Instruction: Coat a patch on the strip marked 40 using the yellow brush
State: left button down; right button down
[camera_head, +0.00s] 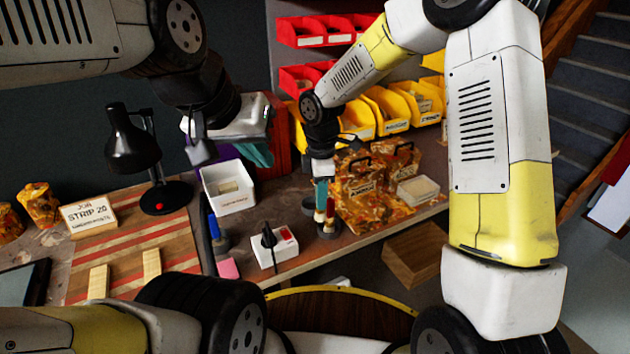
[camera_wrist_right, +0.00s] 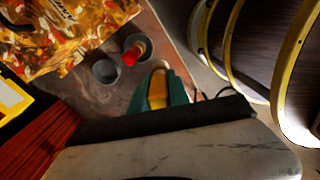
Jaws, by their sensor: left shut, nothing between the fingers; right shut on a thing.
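My right gripper (camera_head: 321,200), with teal fingers, points down over the small dark cups (camera_head: 327,229) near the bench's front edge. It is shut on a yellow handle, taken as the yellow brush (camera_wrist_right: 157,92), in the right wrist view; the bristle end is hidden. A red-handled brush (camera_head: 330,208) stands in a cup beside it. Two pale wooden strips (camera_head: 99,281) (camera_head: 151,264) lie on the striped board (camera_head: 120,240); I cannot read their markings. The job card (camera_head: 88,215) reads STRIP 20. My left gripper (camera_head: 201,153) is shut and empty above the white bin.
A black lamp (camera_head: 150,160) stands behind the board. A white bin (camera_head: 229,186), a blue-handled tool (camera_head: 213,228) and a white switch box (camera_head: 274,249) stand between board and cups. Patterned bags (camera_head: 365,190) stand close behind the right gripper. Yellow bins (camera_head: 390,108) line the back.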

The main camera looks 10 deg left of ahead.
jog(key=w+d+m, duration=0.1)
jog(key=d+m, duration=1.9)
jog(key=d, duration=0.1)
jog(key=shift+w+d+r+m, duration=0.2)
jog(key=shift+d+r+m, duration=0.15)
jog(key=shift+r+m, duration=0.05)
